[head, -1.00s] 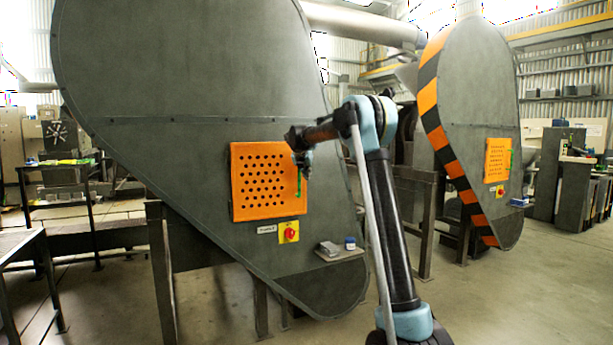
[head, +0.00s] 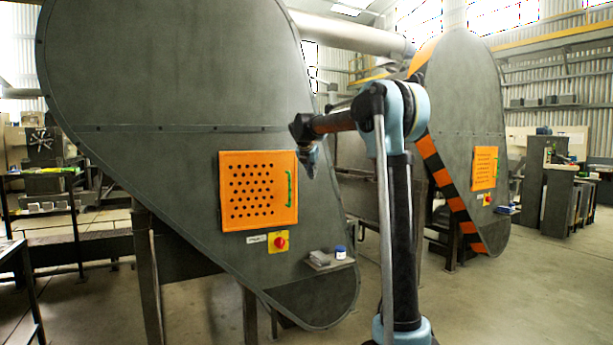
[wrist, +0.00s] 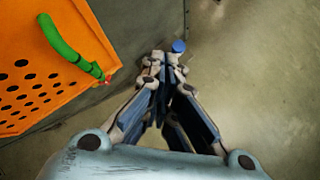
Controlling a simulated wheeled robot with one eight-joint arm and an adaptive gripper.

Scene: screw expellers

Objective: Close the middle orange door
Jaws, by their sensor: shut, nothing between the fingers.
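The near orange door (head: 235,190) is a perforated panel on the grey machine in the head view. It looks flat against the machine, though a small gap would be hard to see. Its green handle (head: 290,188) is near the right edge. In the wrist view, the door (wrist: 45,75) is at upper left, with the handle (wrist: 66,42) at its edge. My gripper (head: 312,172) is shut and empty, to the right of the handle and apart from it. Its fingers also show in the wrist view (wrist: 163,58). A second orange door (head: 484,168) is on the far right machine.
A red knob on a yellow plate (head: 278,242) is below the near door. A small shelf (head: 330,264) below right carries a blue-lidded jar (head: 340,252) and a grey object. Bare floor lies in front. Dark tables stand at the left.

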